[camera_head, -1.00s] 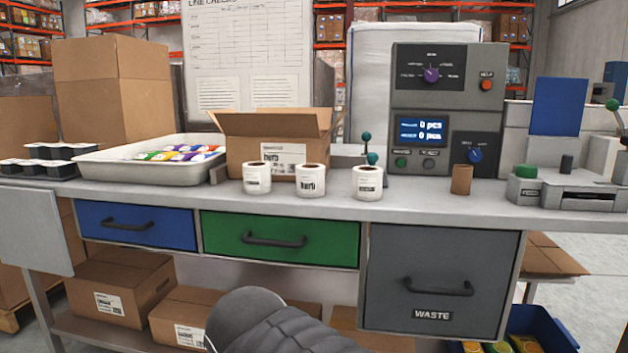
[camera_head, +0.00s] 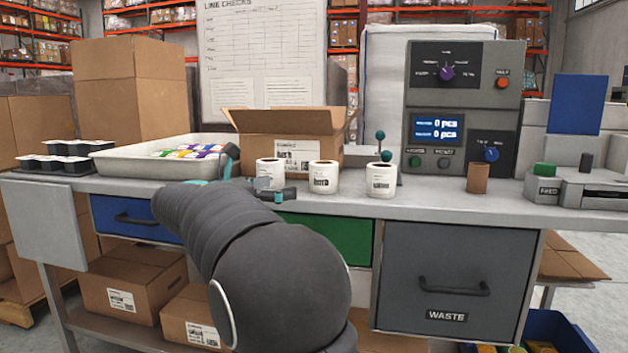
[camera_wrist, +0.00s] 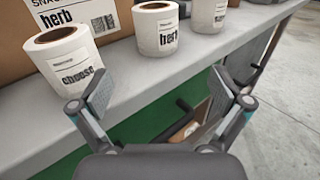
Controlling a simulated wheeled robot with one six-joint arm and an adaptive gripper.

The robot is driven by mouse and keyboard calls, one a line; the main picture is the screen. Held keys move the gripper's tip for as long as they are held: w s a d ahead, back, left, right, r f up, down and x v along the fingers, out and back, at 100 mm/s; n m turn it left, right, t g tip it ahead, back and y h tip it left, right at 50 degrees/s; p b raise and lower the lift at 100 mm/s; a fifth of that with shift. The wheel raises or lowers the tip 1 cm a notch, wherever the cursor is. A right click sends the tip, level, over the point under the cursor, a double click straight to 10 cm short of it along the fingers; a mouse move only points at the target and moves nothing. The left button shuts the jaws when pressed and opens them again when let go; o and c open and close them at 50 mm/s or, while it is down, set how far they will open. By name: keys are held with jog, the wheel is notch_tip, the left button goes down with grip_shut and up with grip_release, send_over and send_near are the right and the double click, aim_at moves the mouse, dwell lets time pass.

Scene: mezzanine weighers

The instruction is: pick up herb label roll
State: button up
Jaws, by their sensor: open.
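The herb label roll (camera_head: 323,178) is a white roll with a brown core, upright near the bench's front edge, middle of three rolls. In the wrist view the herb roll (camera_wrist: 157,30) stands ahead of the gap between my fingers, apart from them. My gripper (camera_wrist: 158,90) is open and empty, in front of the bench edge. The roll marked "cheese" (camera_wrist: 70,62) stands close to my left finger. In the head view my gripper (camera_head: 260,183) partly covers this cheese roll (camera_head: 269,170).
A third white roll (camera_head: 381,180) stands right of the herb roll. An open cardboard box (camera_head: 290,148) is close behind the rolls. A white tray (camera_head: 120,170) of colored packs is at left, a grey weigher (camera_head: 460,110) at right. A brown core (camera_head: 478,178) stands before it.

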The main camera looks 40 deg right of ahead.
aim_at(313, 177)
jog(key=d, duration=0.8)
jog(key=shift+w+d+r, duration=0.2)
jog(key=shift+w+r, duration=0.05)
jog(key=shift+w, duration=0.15)
jog(key=shift+w+d+r+b, duration=0.1)
jog(key=shift+d+r+b, duration=0.1)
jog(key=shift+d, duration=1.15)
jog(key=shift+w+d+r+b, duration=0.1)
jog(key=shift+d+r, duration=0.1)
jog(key=shift+d, duration=1.15)
jog(key=c, duration=1.3)
